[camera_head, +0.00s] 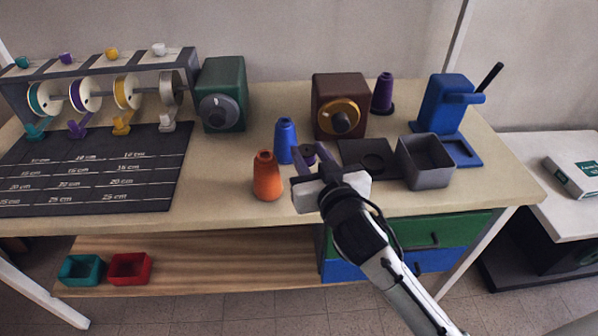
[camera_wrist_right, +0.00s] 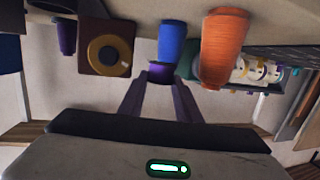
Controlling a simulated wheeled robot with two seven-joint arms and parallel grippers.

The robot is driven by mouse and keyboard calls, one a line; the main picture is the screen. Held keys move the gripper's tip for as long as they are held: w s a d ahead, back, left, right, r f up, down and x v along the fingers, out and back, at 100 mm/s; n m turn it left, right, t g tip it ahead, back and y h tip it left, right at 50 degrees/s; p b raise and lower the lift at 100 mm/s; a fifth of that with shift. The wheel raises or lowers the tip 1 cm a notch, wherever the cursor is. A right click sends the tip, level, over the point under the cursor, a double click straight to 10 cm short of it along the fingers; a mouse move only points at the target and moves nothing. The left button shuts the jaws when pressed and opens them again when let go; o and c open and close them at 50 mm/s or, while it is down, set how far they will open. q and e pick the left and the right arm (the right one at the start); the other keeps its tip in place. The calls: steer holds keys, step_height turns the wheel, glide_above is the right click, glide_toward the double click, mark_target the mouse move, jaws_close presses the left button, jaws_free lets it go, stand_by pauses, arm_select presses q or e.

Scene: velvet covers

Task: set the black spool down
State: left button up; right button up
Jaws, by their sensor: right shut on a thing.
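My right gripper (camera_head: 312,160) is over the front part of the table, with its purple fingers shut on a small dark spool (camera_head: 307,149), which I take as the black spool. Only the spool's top shows in the head view; the fingers and wrist hide the rest. In the right wrist view the gripper (camera_wrist_right: 160,84) has the spool (camera_wrist_right: 159,67) between its fingertips. I cannot tell whether the spool touches the table. My left gripper is not in view.
An orange spool (camera_head: 266,176) and a blue spool (camera_head: 286,141) stand just left of the gripper. A dark plate with a round recess (camera_head: 356,148) and a grey bin (camera_head: 426,164) are to the right. Brown (camera_head: 334,92) and green (camera_head: 223,88) machines stand behind.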

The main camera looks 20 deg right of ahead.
step_height(320, 180, down, 8)
steer(key=shift+f+b, duration=0.15)
steer(key=shift+b, duration=0.6)
steer(key=shift+f, duration=0.1)
steer(key=o, duration=1.1)
